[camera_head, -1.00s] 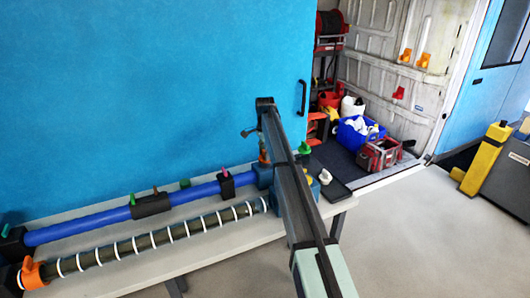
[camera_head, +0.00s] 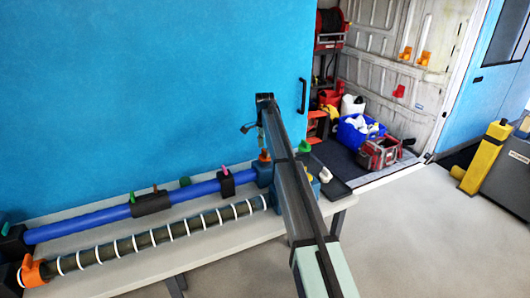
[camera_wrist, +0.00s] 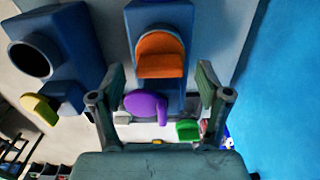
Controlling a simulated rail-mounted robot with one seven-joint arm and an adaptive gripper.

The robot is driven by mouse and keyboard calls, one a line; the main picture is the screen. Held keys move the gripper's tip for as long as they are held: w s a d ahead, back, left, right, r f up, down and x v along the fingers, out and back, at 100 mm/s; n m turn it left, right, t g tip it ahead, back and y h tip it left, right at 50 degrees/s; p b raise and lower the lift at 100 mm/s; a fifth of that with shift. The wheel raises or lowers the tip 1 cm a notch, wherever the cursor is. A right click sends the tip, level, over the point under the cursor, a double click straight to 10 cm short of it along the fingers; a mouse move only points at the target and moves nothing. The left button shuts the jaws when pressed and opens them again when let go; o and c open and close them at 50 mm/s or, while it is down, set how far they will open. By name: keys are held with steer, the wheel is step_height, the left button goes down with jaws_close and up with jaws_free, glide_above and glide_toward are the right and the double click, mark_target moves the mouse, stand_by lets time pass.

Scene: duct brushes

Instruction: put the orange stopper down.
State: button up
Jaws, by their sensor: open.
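The orange stopper (camera_wrist: 160,55) sits at the end of a blue block in the wrist view, seated on it or in it; I cannot tell which. In the head view the orange stopper (camera_head: 264,156) shows beside my arm, at the right end of the blue pipe. My gripper (camera_wrist: 160,76) is open, its two fingers apart on either side in the wrist view with nothing held between them. In the head view my gripper (camera_head: 261,138) is above the stopper, partly hidden by my arm.
A purple stopper (camera_wrist: 146,106), a green one (camera_wrist: 188,130) and a yellow one (camera_wrist: 39,109) show nearby. The blue pipe (camera_head: 85,226) and a ringed dark brush (camera_head: 150,239) lie along the bench (camera_head: 215,244). A blue wall (camera_head: 140,90) stands behind.

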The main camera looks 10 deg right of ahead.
mark_target(265, 151)
step_height(265, 151, up, 11)
steer(key=b, duration=0.2)
stand_by(0.4)
